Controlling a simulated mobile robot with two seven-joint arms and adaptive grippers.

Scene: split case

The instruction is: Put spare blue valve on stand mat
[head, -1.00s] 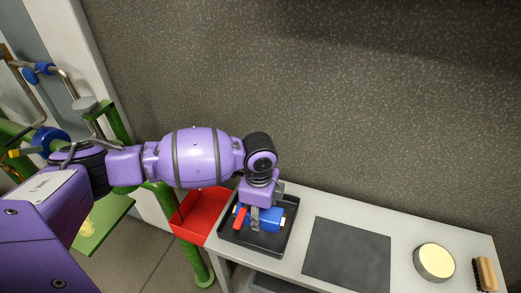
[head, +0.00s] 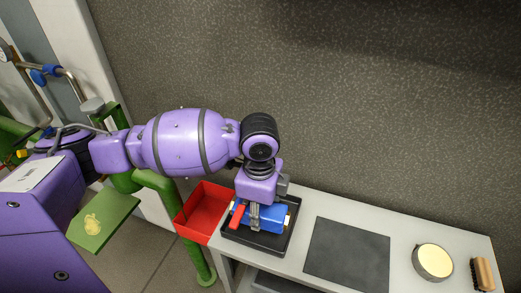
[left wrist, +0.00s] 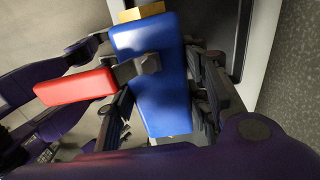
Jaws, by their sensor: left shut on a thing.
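The blue valve (head: 267,214) has a blue body, a red handle and brass-coloured ends. My left gripper (head: 256,217) is shut on its body from above. The valve is over the black tray (head: 262,243), seemingly a little above its floor. In the left wrist view the blue body (left wrist: 155,90) lies between the fingers (left wrist: 160,105), with the red handle pointing left. The stand mat (head: 347,250) is a flat dark grey sheet on the pale bench, right of the tray, and it is bare. My right gripper is not in view.
A red bin (head: 202,212) sits left of the tray. A round tin (head: 433,262) and a brush (head: 484,274) are on the bench right of the mat. A green plate (head: 104,222) and pipes are at the left. A dark wall rises behind the bench.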

